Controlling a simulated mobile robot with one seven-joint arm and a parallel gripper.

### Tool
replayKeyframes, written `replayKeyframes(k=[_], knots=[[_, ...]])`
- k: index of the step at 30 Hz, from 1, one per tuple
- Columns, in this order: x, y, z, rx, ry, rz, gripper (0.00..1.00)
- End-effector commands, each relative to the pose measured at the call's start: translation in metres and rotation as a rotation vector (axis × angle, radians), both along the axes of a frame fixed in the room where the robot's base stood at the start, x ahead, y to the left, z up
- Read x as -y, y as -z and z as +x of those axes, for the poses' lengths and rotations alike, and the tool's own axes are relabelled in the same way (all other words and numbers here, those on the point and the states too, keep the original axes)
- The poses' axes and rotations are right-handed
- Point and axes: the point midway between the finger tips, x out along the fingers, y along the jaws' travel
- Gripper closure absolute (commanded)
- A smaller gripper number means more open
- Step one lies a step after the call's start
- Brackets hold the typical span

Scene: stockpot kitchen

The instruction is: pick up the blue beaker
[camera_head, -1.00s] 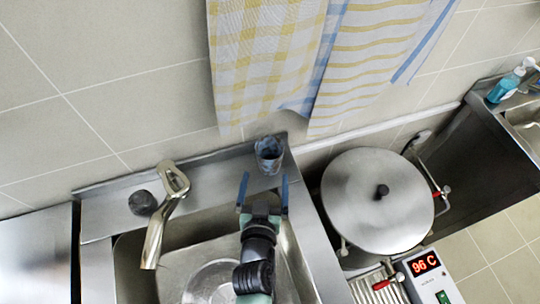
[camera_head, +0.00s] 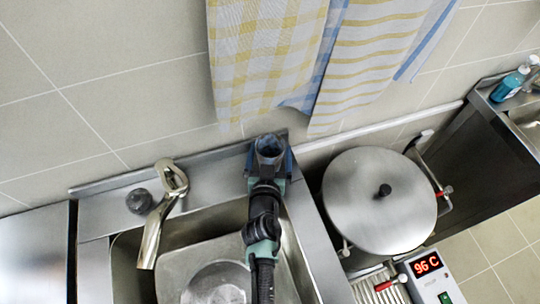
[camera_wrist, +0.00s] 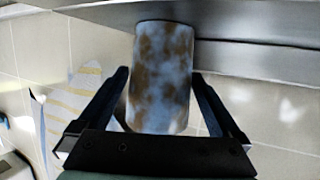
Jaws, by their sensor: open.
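The blue beaker (camera_head: 269,148) stands on the back corner ledge of the steel sink in the head view. In the wrist view the beaker (camera_wrist: 161,75) looks blue with brown mottled patches and fills the space between the fingers. My gripper (camera_head: 270,165) is open, with one finger on each side of the beaker. In the wrist view my gripper (camera_wrist: 162,95) shows a gap between the left finger and the beaker, and a smaller one at the right finger. The beaker's lower part is partly hidden by my gripper in the head view.
A tap (camera_head: 163,215) and a dark round knob (camera_head: 139,201) stand left on the sink ledge. A lidded stockpot (camera_head: 379,202) is close on the right. Towels (camera_head: 265,60) hang on the wall above the beaker. The sink basin holds a round metal vessel (camera_head: 218,284).

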Motion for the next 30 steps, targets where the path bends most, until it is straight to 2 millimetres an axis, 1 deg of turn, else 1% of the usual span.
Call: replayKeyframes(k=[3,4,8,9,11,12,14,15,16,23,26,30], knots=[[0.000,0.000,0.000,0.000,0.000,0.000,0.00],[0.000,0.000,0.000,0.000,0.000,0.000,0.02],[0.000,0.000,0.000,0.000,0.000,0.001,0.25],[0.000,0.000,0.000,0.000,0.000,0.001,0.32],[0.000,0.000,0.000,0.000,0.000,0.001,0.43],[0.000,0.000,-0.001,0.000,0.000,0.001,0.50],[0.000,0.000,-0.001,0.000,0.000,0.001,0.61],[0.000,0.000,-0.001,0.000,0.000,0.001,0.68],[0.000,0.000,0.000,0.000,0.000,0.001,0.70],[0.000,-0.002,0.000,0.000,0.000,0.001,0.71],[0.000,-0.011,0.000,0.001,0.000,0.001,0.71],[-0.001,-0.034,0.000,0.002,0.000,0.002,0.71]])
